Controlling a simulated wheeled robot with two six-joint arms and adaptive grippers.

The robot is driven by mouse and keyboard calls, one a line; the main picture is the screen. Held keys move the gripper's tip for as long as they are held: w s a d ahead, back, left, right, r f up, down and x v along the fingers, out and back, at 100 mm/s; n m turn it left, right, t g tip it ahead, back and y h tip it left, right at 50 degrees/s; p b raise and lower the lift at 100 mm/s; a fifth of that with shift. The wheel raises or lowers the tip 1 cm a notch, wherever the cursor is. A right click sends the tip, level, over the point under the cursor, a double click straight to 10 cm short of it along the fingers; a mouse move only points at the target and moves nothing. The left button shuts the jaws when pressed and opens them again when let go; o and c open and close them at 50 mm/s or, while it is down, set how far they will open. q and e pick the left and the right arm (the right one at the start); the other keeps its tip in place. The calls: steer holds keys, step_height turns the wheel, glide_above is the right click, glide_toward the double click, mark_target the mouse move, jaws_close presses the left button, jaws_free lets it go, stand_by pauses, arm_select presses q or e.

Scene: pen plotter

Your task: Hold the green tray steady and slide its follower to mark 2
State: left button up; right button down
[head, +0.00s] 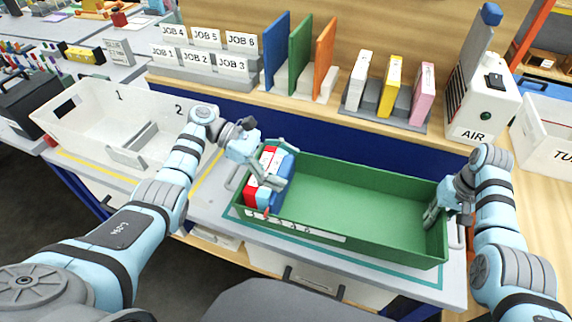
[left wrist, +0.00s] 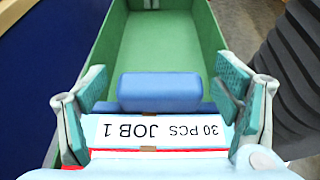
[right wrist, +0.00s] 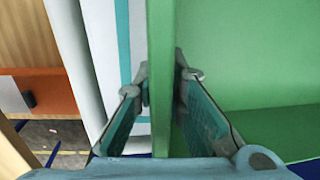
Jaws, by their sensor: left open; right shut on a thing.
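The green tray (head: 350,195) lies on the bench at the middle right, with a pale strip of small marks (head: 310,231) on its front wall; I cannot read them clearly. At its left end stand a red-and-white pack (head: 258,185), labelled 30 PCS JOB 1 in the left wrist view (left wrist: 150,131), and a blue block (head: 284,172), seemingly the follower. The blue block also shows in the left wrist view (left wrist: 160,91). My left gripper (left wrist: 160,110) is open, its fingers on either side of the pack and block. My right gripper (right wrist: 162,90) is shut on the tray's right end wall.
A white tray (head: 75,120) marked 1 and 2, with a grey divider (head: 135,143), stands at the left. Job card holders (head: 205,60), upright coloured boards (head: 300,55) and the AIR box (head: 485,105) stand behind. The green tray is empty right of the blue block.

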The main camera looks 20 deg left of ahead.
arm_select(q)
steer(key=v, duration=0.7)
steer(key=shift+a, duration=0.3)
arm_select(e)
steer(key=c, duration=1.6)
jaws_free()
steer(key=shift+o, duration=0.2)
